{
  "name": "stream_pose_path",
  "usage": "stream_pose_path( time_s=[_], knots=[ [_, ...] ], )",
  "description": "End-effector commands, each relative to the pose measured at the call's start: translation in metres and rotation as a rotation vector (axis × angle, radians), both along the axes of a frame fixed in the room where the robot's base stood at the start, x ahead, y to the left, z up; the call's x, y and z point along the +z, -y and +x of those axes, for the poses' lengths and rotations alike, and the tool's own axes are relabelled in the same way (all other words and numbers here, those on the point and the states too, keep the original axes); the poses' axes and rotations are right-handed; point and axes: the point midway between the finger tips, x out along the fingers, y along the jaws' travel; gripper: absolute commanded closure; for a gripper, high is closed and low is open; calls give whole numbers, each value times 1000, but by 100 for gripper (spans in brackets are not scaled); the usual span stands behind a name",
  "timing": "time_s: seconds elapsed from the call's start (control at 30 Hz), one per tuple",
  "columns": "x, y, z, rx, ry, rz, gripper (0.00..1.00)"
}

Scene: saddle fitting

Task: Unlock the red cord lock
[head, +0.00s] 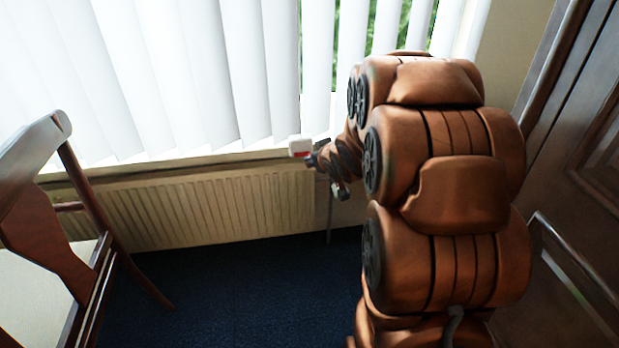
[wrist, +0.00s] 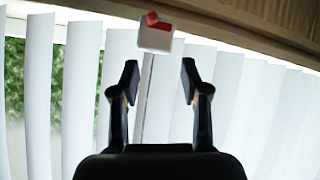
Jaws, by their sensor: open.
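The red cord lock (wrist: 159,22) is a small red piece with a rounded knob at its left end, set in a white block (wrist: 155,39) in the wrist view. A thin pale rod or cord runs down from the block. My gripper (wrist: 159,82) is open, with its two dark fingers apart to either side of that rod and nothing gripped. In the wrist picture the block shows just above the fingertips, between them. In the head view the white block with its red part (head: 300,148) shows at the window sill, just left of my gripper (head: 312,160), whose fingers are small there.
White vertical blinds (head: 200,70) hang across the window. A cream radiator (head: 200,210) stands below the sill. A wooden chair (head: 75,250) is at left, and a dark wooden door (head: 585,130) is at right. Blue carpet (head: 240,290) is clear between chair and arm.

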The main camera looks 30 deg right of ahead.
Motion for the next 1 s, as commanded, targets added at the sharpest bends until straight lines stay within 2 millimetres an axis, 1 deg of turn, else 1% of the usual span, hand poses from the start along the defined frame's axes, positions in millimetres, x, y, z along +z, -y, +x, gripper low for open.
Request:
stream_pose_path(
  time_s=[0.03,0.2,0.37,0.53,0.77,0.87,1.0],
  knots=[
    [-30,10,8,11,47,6,54],
    [-67,28,32,74,234,32,54],
    [-92,39,42,130,409,74,54],
    [-105,46,41,168,547,115,54],
    [-104,48,42,189,621,136,54],
    [-104,47,50,193,624,137,54],
    [-103,47,68,194,626,136,54]
  ],
)
